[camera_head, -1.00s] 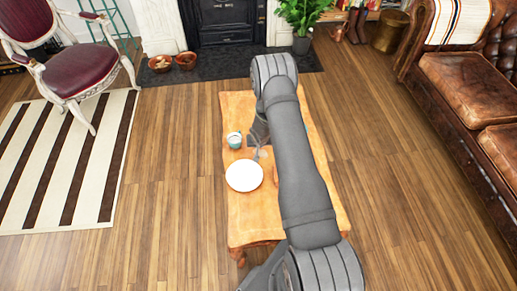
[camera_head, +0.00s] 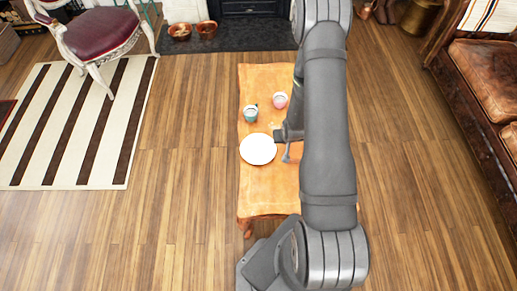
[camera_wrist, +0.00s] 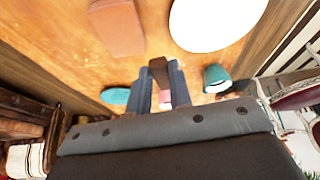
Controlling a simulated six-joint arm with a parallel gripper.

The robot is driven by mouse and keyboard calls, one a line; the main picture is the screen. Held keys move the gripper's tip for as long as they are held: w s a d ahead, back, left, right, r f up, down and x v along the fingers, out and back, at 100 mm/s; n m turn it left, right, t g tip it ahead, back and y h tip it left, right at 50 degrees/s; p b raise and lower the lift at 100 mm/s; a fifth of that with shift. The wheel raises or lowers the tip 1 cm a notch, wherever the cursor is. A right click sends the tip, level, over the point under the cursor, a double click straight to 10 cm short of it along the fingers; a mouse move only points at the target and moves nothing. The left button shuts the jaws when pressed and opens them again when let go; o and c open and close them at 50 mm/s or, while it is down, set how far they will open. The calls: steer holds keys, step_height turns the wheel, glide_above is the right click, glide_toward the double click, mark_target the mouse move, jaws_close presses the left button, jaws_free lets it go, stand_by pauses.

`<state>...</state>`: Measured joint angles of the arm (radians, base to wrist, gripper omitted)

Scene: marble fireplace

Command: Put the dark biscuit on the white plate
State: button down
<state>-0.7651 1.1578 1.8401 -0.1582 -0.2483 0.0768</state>
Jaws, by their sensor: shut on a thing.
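The white plate (camera_head: 258,149) lies on the left side of the wooden table; in the wrist view it shows at the top (camera_wrist: 215,20). My gripper (camera_head: 279,136) is above the table by the plate's upper right edge. In the wrist view my gripper (camera_wrist: 165,78) is shut on the dark biscuit (camera_wrist: 158,70), a dark brown piece between the fingertips. The plate is to the right of the held biscuit in that view. My arm hides the right part of the table in the head view.
A teal cup (camera_head: 250,114) and a pink cup (camera_head: 280,100) stand beyond the plate on the table (camera_head: 262,80). The wrist view shows a reddish-brown block (camera_wrist: 116,26) and a flat teal thing (camera_wrist: 115,96). The table's near left part is clear.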

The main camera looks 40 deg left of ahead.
steer(key=s+d, duration=0.2)
glide_above(258, 152)
steer(key=d, duration=0.1)
steer(key=f, duration=0.6)
steer(key=shift+s+f, duration=0.15)
steer(key=shift+s, duration=0.2)
steer(key=shift+f, duration=1.95)
steer(key=shift+f, duration=0.15)
steer(key=c, duration=1.3)
jaws_free()
steer(key=v, duration=1.2)
